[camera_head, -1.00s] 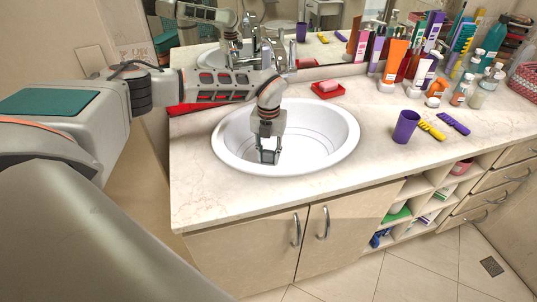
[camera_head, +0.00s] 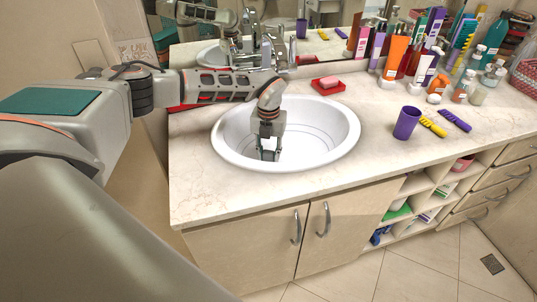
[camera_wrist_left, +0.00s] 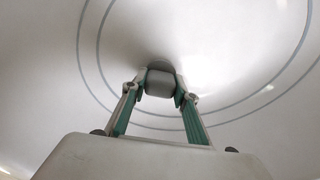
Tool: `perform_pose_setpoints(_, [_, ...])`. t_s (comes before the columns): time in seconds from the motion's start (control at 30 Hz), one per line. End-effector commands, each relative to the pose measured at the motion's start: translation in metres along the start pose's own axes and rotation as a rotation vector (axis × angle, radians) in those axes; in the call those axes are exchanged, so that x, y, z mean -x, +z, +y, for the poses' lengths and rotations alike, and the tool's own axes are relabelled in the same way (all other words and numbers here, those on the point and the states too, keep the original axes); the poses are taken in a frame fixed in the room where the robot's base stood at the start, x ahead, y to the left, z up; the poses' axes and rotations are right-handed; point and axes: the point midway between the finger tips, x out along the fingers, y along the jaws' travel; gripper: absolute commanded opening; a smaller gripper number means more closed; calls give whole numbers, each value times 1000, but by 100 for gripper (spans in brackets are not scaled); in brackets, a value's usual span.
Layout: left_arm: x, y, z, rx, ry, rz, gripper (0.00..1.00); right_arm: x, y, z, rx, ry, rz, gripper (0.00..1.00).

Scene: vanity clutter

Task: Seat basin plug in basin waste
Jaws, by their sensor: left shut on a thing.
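My left gripper (camera_head: 268,153) reaches down into the white oval basin (camera_head: 335,135), left of its middle. In the left wrist view the two teal-lined fingers of the gripper (camera_wrist_left: 160,84) are shut on a small grey rounded piece, which I take for the basin plug (camera_wrist_left: 160,82). A dark patch shows just beyond the plug; I cannot tell whether it is shadow or the basin waste. The waste is not clearly seen in either view. The plug's underside, and any contact with the basin, are hidden. My right gripper is not in view.
A chrome tap (camera_head: 283,62) stands behind the basin. A red soap dish (camera_head: 328,87) lies behind its right side. A purple cup (camera_head: 406,123), combs (camera_head: 433,127) and several bottles (camera_head: 397,57) stand to the right. The counter front (camera_head: 330,181) is clear.

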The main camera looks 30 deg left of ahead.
Motion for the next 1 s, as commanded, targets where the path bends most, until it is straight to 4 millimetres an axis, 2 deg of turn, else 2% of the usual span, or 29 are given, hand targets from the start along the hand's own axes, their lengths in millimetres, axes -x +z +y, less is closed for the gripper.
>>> perform_pose_setpoints(0.2, [-6, 0, 0, 0, 0, 0, 6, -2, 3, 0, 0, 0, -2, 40])
perform_pose_setpoints(0.23, [-6, 0, 0, 0, 0, 0, 31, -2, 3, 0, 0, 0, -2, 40])
perform_pose_setpoints(0.3, [-5, 0, 0, 0, 0, 0, 48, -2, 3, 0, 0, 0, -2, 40])
perform_pose_setpoints(0.73, [0, 0, 0, 0, 0, -1, 48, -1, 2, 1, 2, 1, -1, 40])
perform_pose_setpoints(0.87, [18, 1, 0, 0, -1, -3, 48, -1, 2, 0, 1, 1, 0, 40])
perform_pose_setpoints(1.0, [47, 1, 0, -1, -1, -3, 48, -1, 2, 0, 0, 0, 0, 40])
